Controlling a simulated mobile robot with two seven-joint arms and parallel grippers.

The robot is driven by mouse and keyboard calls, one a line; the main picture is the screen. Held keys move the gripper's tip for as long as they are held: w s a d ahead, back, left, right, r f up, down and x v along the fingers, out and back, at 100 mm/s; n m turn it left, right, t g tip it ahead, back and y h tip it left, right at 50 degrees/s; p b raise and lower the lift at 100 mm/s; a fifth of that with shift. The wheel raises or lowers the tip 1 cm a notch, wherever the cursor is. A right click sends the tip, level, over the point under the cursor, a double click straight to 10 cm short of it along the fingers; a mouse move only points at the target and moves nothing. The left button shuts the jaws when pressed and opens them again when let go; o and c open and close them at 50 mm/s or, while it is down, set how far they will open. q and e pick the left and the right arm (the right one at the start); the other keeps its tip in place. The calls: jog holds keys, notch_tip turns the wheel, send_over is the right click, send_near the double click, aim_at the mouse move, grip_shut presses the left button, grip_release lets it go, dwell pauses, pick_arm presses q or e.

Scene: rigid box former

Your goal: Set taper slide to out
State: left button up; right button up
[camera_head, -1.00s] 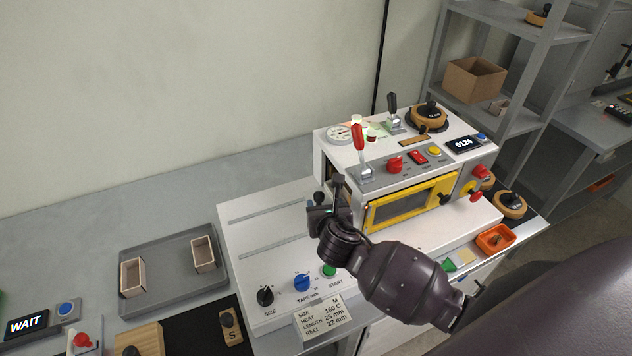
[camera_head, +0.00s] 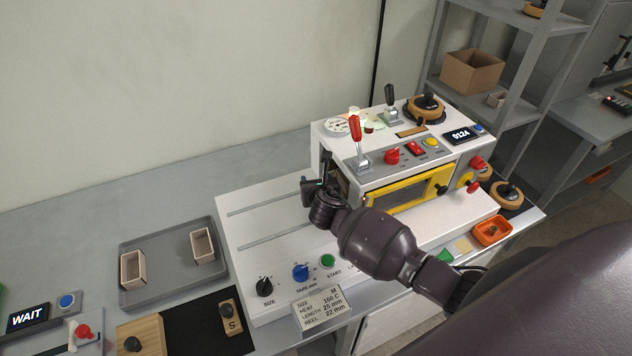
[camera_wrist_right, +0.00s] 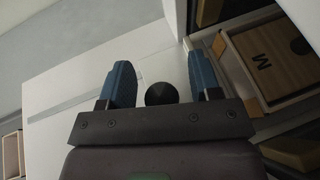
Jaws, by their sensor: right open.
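The taper slide's black round knob (camera_wrist_right: 162,93) shows in the right wrist view, on the white machine bed. My right gripper (camera_wrist_right: 162,80) is open, with its two blue fingers on either side of the knob; I cannot tell whether they touch it. In the head view my right gripper (camera_head: 318,182) is over the far right end of the bed (camera_head: 245,228), beside the machine housing, and hides the knob. Two grooves run across the bed. My left gripper is not in view.
The white housing (camera_head: 318,150) with a red-handled lever (camera_head: 356,140) and yellow-framed window (camera_head: 408,190) stands close right of the gripper. SIZE (camera_head: 264,287) and TAPE (camera_head: 300,272) knobs and a green START button (camera_head: 327,261) are at the bed's front. A grey tray (camera_head: 165,292) stands left.

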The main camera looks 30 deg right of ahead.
grip_shut()
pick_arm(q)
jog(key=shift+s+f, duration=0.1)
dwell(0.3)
pick_arm(e)
jog(key=shift+a, duration=0.1)
